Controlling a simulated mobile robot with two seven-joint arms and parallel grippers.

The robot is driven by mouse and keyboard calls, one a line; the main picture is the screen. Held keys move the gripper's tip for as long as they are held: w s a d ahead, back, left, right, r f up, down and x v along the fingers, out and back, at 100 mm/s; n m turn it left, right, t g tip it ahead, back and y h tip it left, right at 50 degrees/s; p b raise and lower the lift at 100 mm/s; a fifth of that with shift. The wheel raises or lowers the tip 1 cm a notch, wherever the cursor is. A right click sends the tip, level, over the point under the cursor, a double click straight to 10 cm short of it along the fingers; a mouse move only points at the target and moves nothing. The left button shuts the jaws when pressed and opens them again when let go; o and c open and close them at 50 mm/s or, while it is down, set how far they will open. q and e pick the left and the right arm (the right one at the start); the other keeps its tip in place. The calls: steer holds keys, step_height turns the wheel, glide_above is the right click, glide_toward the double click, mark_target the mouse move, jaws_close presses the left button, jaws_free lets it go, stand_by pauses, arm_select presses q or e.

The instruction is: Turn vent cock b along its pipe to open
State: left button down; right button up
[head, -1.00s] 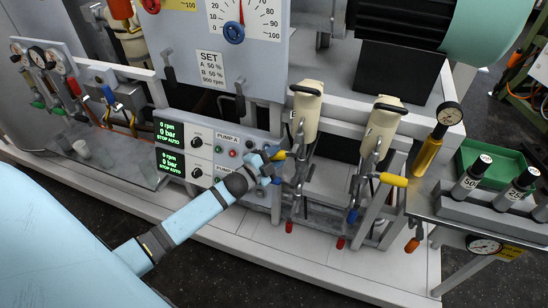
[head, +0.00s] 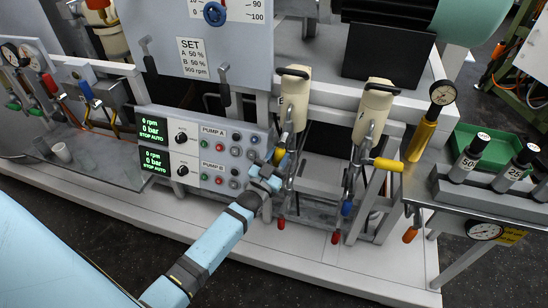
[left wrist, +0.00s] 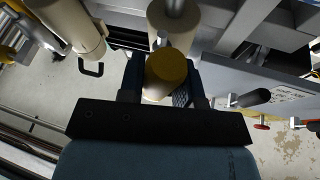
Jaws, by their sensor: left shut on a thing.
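Two vent cocks with yellow handles sit below the two cream cylinders. I cannot read a label that says which is b. In the left wrist view this handle (left wrist: 166,67) shows end-on between the two dark fingers. The gripper hides part of the cock in the head view. The right yellow handle (head: 388,164) sticks out sideways to the right from its pipe, with nothing on it. My right gripper is out of view.
The left cream cylinder (head: 294,95) and right cream cylinder (head: 373,108) stand above the pipes. Red-tipped (head: 281,224) and blue levers (head: 346,207) hang close by. The pump panel (head: 205,150) is just left of the gripper. A gauge (head: 443,92) stands at right.

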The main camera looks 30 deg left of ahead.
arm_select(q)
steer(key=shift+w+d+f+n+y, duration=0.1)
steer(key=shift+d+n+y, duration=0.25)
steer(key=shift+n, duration=0.35)
steer(key=shift+d+n+y, duration=0.15)
steer(key=shift+n+y, duration=0.3)
steer(key=shift+n, duration=0.25)
steer(key=shift+d+t, duration=0.1)
steer(key=shift+t, duration=0.2)
steer(key=c, duration=0.8)
jaws_free()
